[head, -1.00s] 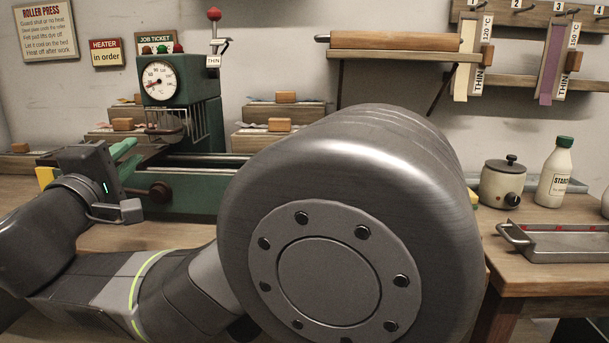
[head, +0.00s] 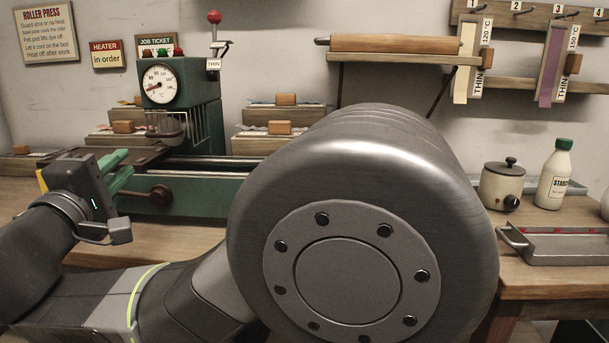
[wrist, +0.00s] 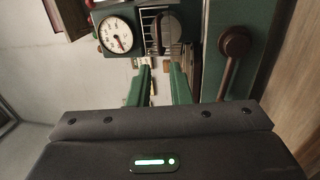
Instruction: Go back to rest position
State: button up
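My gripper (head: 121,172) is at the left of the head view, in front of the left end of the green roller press (head: 185,195). Its two green fingers also show in the wrist view (wrist: 161,72), parallel and apart, with a clear gap and nothing held between them. The press with its round dial gauge (head: 160,84) and wire guard (head: 180,128) stands beyond the fingers. In the wrist view the gauge (wrist: 116,34) and a dark crank knob (wrist: 234,42) show beside the fingers. My large arm joint hides the right part of the press.
Wooden blocks (head: 283,128) sit on stands behind the press. A rolling pin (head: 395,43) lies on the wall shelf. A pot (head: 502,186), a white bottle (head: 554,180) and a metal tray (head: 560,248) are on the right bench. Bare bench shows below the press.

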jog(key=b+x, duration=0.2)
jog(key=x, duration=0.7)
jog(key=shift+w+f, duration=0.1)
jog(key=shift+w, duration=0.15)
jog(key=shift+a+r+g+p, duration=0.1)
jog(key=shift+r+g+p, duration=0.2)
jog(key=shift+r+p, duration=0.25)
jog(key=g+p, duration=0.1)
jog(key=p, duration=0.1)
jog(key=g+p, duration=0.8)
jog(key=p, duration=1.2)
send_near(163, 126)
jog(key=shift+w+d+f+y, duration=0.4)
jog(key=shift+w+d+f, duration=0.05)
jog(key=shift+w+f, duration=0.1)
jog(key=shift+d+g+p, duration=0.1)
jog(key=shift+g+p, duration=0.2)
jog(key=shift+p, duration=0.1)
